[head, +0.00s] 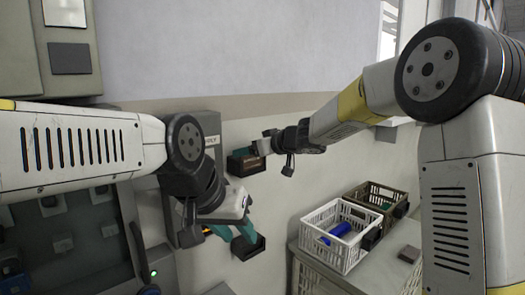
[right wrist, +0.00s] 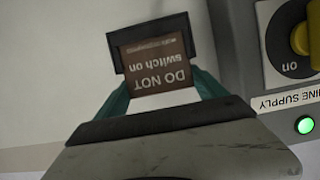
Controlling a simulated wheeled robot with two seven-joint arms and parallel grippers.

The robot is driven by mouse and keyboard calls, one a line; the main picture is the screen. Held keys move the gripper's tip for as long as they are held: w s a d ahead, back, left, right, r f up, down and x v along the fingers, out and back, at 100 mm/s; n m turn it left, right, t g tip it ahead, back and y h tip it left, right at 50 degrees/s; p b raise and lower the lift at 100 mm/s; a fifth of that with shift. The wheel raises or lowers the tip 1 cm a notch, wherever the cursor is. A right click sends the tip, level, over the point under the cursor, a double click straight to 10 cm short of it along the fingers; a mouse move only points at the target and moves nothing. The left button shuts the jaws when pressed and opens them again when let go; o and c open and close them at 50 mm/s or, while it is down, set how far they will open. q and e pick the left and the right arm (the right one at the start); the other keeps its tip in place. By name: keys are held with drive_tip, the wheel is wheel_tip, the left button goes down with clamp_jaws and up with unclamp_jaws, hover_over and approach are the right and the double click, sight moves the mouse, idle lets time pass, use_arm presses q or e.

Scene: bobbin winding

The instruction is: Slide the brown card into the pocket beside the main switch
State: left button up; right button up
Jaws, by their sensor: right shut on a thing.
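The brown card (right wrist: 158,66), printed "DO NOT switch on" and upside down in the right wrist view, is between the teal fingers of my right gripper (head: 258,147), which is shut on it. The dark pocket (right wrist: 119,54) is right at the card, its rim showing above and beside it. I cannot tell how deep the card sits. The pocket also shows on the wall in the head view (head: 236,164). The main switch (right wrist: 300,40) has a yellow knob; my left arm hides it in the head view. My left gripper (head: 234,232) is open, with teal fingers apart, below the pocket.
A white crate (head: 318,245) with a blue item and a brown crate (head: 388,193) stand on a table at right. A small brown block (head: 409,254) lies beside them.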

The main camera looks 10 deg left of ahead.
drive_tip(key=o, duration=1.3)
drive_tip(key=shift+c, duration=0.2)
drive_tip(key=v, duration=0.7)
drive_tip(key=shift+s+d, duration=0.25)
drive_tip(key=shift+d, duration=0.05)
drive_tip(key=shift+r, duration=0.15)
